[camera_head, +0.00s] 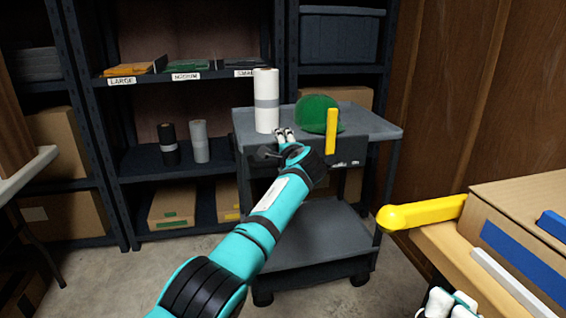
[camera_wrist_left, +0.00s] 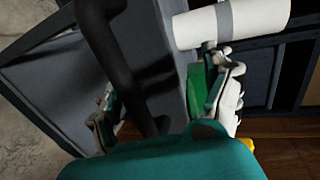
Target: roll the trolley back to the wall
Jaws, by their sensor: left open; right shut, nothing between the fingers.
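The grey two-shelf trolley (camera_head: 320,232) stands on castors in front of the dark shelving. A white roll (camera_head: 266,100) with a grey band, a round green item (camera_head: 316,115) and an upright yellow piece (camera_head: 331,131) are at its top. My left gripper (camera_head: 284,136) is at the trolley's near left top corner, by its dark handle (camera_wrist_left: 124,66). In the left wrist view the open fingers (camera_wrist_left: 165,105) lie on either side of the handle; whether they touch it is unclear. My right gripper (camera_head: 450,303) is shut and empty at the bottom right, partly cut off.
Shelving (camera_head: 180,75) with bins, rolls and boxes runs along the back. A brown wood wall (camera_head: 460,90) is at right. A cardboard box (camera_head: 520,230) and a yellow bar (camera_head: 422,212) sit at the right front. Bare concrete floor (camera_head: 120,275) lies left of the trolley.

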